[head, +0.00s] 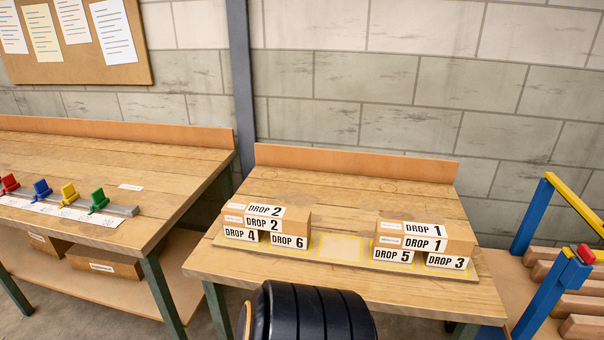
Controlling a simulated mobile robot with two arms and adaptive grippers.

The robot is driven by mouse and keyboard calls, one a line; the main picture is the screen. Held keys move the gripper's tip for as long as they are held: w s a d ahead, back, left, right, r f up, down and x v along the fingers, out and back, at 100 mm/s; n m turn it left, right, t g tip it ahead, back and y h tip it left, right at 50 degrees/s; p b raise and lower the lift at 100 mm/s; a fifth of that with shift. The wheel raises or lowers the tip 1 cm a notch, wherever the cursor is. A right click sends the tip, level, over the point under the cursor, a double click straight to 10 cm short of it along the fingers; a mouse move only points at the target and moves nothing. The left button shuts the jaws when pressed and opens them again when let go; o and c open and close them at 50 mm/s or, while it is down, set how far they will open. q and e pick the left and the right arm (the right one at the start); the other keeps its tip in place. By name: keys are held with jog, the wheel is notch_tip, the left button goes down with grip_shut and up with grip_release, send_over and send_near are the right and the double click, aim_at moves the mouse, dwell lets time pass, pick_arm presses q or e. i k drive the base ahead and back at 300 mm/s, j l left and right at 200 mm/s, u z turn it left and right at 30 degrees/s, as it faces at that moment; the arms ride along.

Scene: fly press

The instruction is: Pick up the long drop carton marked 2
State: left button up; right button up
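The long brown drop carton marked 2 (294,222) lies on the near left part of the middle table, with white DROP 2 labels on its top and front. It rests across two smaller cartons, DROP 4 (241,234) and DROP 6 (289,241), which stand side by side under it with a gap between them. A matching long carton marked DROP 1 (458,236) lies to the right across the DROP 5 carton (394,256) and the DROP 3 carton (446,262). Neither of my grippers is in view.
A yellow-outlined empty spot (341,248) lies between the two stacks. The table's (340,190) back half is clear. A bench (150,165) with coloured clamps stands left. A blue and yellow rack (540,215) stands close at the right.

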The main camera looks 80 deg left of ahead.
aim_at(267, 217)
jog(key=j+u, duration=0.15)
jog(key=u, duration=2.8)
jog(key=j, duration=0.05)
